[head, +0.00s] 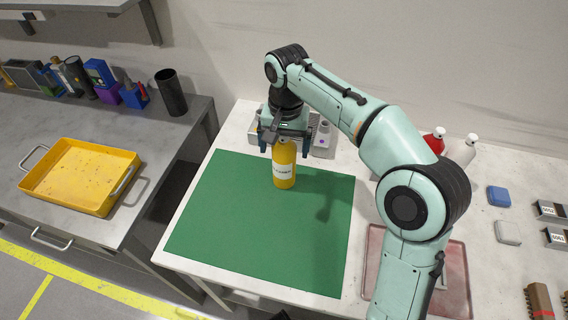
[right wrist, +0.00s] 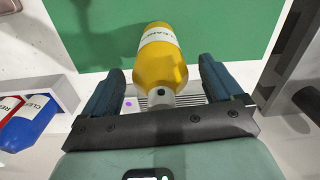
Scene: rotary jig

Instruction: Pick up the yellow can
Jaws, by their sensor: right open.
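The yellow can (head: 284,168) is a bottle-like container with a white label and a narrow top. It stands upright at the back of the green mat (head: 225,225). In the right wrist view the yellow can (right wrist: 160,62) lies between the two dark fingers, with its pale top towards the palm. My right gripper (head: 284,147) is open around the can's upper part, one finger on each side. Gaps show between the fingers and the can in the right wrist view (right wrist: 161,72). My left gripper is not in view.
A grey device (head: 322,140) stands behind the can. A red bottle (head: 435,140) and a white bottle (head: 463,150) stand to the right, near a reddish tray (head: 455,290). A yellow tray (head: 80,175) is on the left bench. The mat's front is clear.

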